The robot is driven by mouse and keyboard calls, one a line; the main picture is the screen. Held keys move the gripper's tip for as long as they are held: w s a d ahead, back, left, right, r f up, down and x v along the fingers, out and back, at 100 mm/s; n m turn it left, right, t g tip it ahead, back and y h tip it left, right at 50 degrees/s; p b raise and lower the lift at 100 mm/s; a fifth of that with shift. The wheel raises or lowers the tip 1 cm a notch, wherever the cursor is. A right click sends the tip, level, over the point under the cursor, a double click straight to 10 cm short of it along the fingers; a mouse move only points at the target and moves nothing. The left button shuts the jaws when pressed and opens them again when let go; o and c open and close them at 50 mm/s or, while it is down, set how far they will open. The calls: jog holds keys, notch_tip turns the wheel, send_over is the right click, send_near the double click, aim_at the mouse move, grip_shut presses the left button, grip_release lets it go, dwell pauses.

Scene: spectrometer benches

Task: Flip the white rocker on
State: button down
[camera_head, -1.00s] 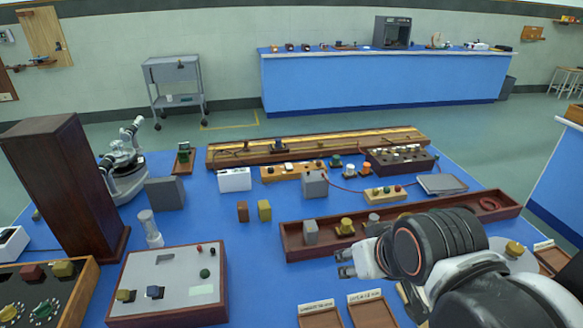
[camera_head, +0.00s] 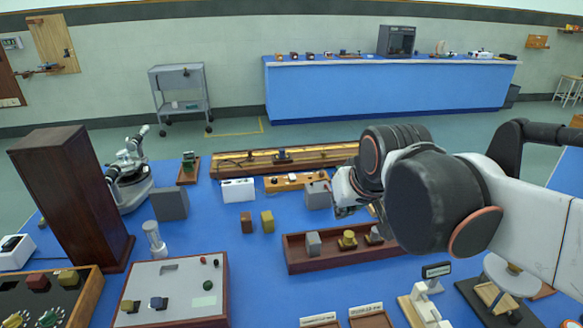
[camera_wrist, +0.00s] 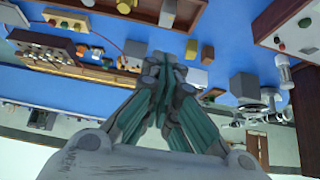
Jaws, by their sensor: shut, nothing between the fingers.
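No part is clearly recognisable as a white rocker. A white box (camera_head: 238,189) with small dark marks on its front stands mid-bench. Another white box (camera_head: 12,252) with a dark piece on top stands at the left edge. My gripper (camera_head: 342,211) is in the air above the bench, near the grey block and the back of the long wooden tray in the picture. In the wrist view my gripper (camera_wrist: 162,62) has its fingers together and empty.
The long wooden tray (camera_head: 300,265) holds a grey block and brass parts. A tall dark wooden cabinet (camera_head: 75,195) stands at the left. A sloped control panel (camera_head: 180,290) is at the front. My arm hides much of the bench's right side. Blue surface is clear around the small blocks.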

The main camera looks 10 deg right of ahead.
jog(key=w+r+p, duration=0.2)
jog(key=w+p, duration=0.1)
jog(key=w, duration=2.2)
jog(key=w+f+p, duration=0.1)
jog(key=w+f, duration=0.5)
jog(key=w, duration=0.3)
jog(key=w+f+p, duration=0.2)
jog(key=w+f, duration=0.4)
jog(key=w, duration=0.4)
jog(key=shift+w+f, duration=0.15)
jog(key=shift+w, duration=0.1)
